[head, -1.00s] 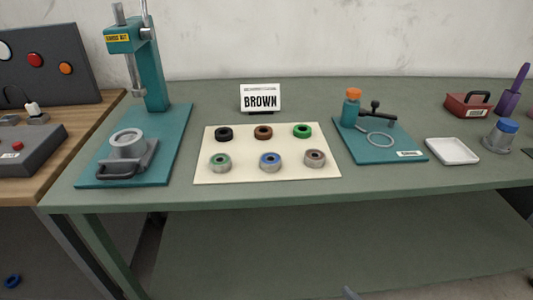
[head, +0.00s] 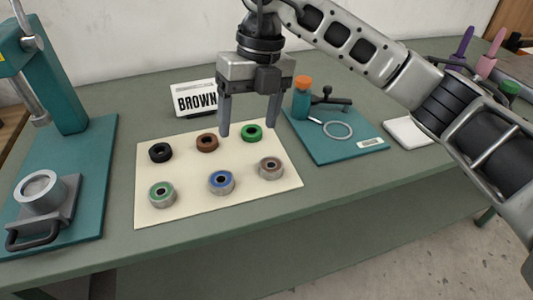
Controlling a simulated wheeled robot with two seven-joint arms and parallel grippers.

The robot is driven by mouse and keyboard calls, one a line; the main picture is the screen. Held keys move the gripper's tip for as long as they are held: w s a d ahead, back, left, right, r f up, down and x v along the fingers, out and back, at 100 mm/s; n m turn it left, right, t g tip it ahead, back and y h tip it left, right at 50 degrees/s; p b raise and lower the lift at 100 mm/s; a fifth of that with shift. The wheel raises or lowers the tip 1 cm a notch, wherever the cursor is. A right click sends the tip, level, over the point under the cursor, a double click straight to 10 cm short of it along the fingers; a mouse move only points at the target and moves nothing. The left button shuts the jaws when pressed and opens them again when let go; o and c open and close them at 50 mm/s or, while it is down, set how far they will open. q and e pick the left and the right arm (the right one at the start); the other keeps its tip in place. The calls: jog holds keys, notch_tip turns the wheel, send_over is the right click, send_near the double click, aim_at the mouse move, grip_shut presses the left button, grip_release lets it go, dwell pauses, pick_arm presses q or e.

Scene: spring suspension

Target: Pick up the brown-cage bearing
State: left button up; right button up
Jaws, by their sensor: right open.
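The cream mat (head: 150,215) holds two rows of round parts. The front row has metal bearings with a green centre (head: 162,195), a blue centre (head: 221,183) and, at the right, a brownish centre (head: 271,168), which looks like the brown-cage bearing. The back row has a black ring (head: 160,152), a brown ring (head: 207,143) and a green ring (head: 252,132). My right gripper (head: 249,128) points down, open and empty, its fingers in front of the back edge of the mat near the green ring. Its exact height is hard to tell. My left gripper is out of view.
A sign reading BROWN (head: 193,100) stands behind the mat. A teal press (head: 60,90) with its base is at the left. A teal board (head: 335,148) with an orange-capped bottle (head: 302,98) and a white tray (head: 408,135) lie to the right.

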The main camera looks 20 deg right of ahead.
jog(key=w+d+r+m+t+h, duration=0.1)
jog(key=w+d+r+h, duration=0.1)
jog(key=d, duration=0.2)
jog(key=p, duration=0.1)
send_over(271, 164)
jog(key=f, duration=0.9)
jog(key=shift+w+a+f, duration=0.15)
jog(key=shift+w+f, duration=0.05)
jog(key=shift+s+f+p, duration=0.15)
jog(key=shift+f+p, duration=0.3)
jog(key=shift+f, duration=1)
jog(key=shift+s+f+p, duration=0.1)
jog(key=shift+f+p, duration=0.3)
jog(key=shift+f, duration=1)
jog(key=shift+r, duration=0.1)
jog(key=c, duration=1.2)
